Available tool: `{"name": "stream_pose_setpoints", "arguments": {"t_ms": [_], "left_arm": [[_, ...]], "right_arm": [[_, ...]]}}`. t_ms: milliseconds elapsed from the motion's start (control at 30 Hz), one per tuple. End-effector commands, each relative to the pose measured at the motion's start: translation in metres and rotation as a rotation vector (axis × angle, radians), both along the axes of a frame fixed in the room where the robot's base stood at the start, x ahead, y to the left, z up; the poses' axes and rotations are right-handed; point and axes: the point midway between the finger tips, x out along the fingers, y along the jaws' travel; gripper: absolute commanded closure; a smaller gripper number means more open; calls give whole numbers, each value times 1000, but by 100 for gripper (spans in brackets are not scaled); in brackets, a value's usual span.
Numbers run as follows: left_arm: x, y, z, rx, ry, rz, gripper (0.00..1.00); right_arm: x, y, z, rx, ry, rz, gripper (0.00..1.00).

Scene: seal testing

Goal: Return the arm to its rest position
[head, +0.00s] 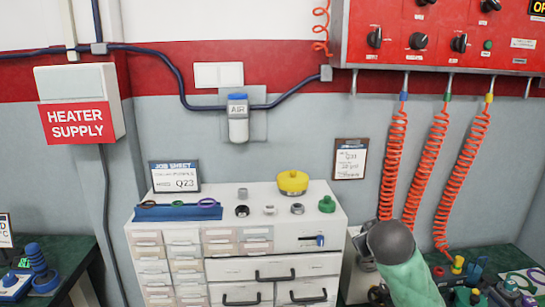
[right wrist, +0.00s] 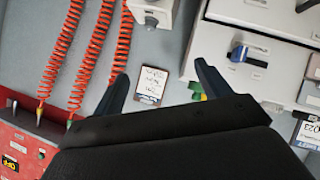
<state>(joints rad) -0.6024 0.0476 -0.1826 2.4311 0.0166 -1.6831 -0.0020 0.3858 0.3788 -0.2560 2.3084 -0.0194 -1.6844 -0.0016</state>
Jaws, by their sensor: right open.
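My right arm (head: 402,265) rises from the bottom edge right of centre in the head view, with a dark grey rounded joint and a green sleeve. The right gripper's fingers cannot be made out there. In the right wrist view my right gripper (right wrist: 161,82) is open, its two dark fingers wide apart. No object is held between them. Beyond them, apart from the fingers, a small job sheet (right wrist: 152,84) hangs on the grey wall. The same sheet shows in the head view (head: 350,158). My left gripper is not in view.
A white drawer cabinet (head: 235,240) carries a blue tray (head: 178,212), a yellow part (head: 293,182) and a green fitting (head: 327,204). Orange coiled hoses (head: 424,165) hang from a red panel (head: 440,35). A cluttered bench (head: 512,262) stands right of my arm.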

Motion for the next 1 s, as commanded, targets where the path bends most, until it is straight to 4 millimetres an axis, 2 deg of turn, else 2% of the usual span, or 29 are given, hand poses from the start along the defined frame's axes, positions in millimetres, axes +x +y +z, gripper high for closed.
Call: {"name": "stream_pose_setpoints", "arguments": {"t_ms": [33, 300, 667, 1000], "left_arm": [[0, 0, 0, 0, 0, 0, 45], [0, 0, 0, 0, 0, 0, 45], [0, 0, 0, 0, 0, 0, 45], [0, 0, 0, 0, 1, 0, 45]], "right_arm": [[-12, 8, -20, 24, 29, 15, 24], [-74, 40, -103, 133, 163, 54, 24], [-165, 66, -206, 252, 359, 38, 24], [-265, 86, -299, 342, 584, -8, 24]]}}
